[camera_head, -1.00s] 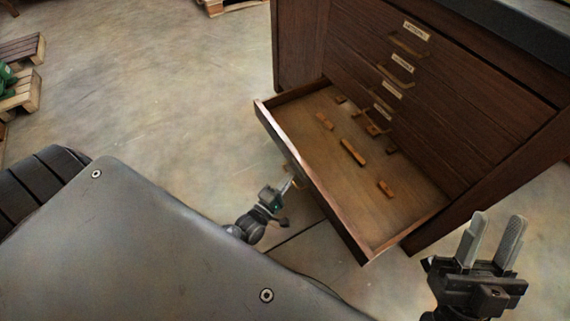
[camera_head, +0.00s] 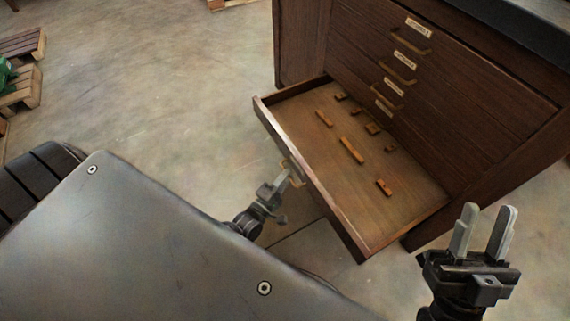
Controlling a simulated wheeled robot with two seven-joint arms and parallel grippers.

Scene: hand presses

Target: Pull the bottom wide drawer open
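The bottom wide drawer (camera_head: 393,233) of the dark wooden cabinet (camera_head: 345,48) stands pulled out, with several small wooden pieces lying inside. Its front panel faces the lower left, and a brass-coloured handle (camera_head: 289,171) is partly visible on it. My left gripper (camera_head: 288,178) is at this handle, its fingertips against or around it; the fingers are too small and partly hidden to tell whether they are closed. My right gripper (camera_head: 483,230) is to the right of the drawer, fingers pointing up, open and empty.
Several closed drawers with labels and handles (camera_head: 398,72) are above the open one. The cabinet has a dark top (camera_head: 520,25). Wooden pallets (camera_head: 22,85) lie at the far left. The concrete floor (camera_head: 170,80) left of the cabinet is clear.

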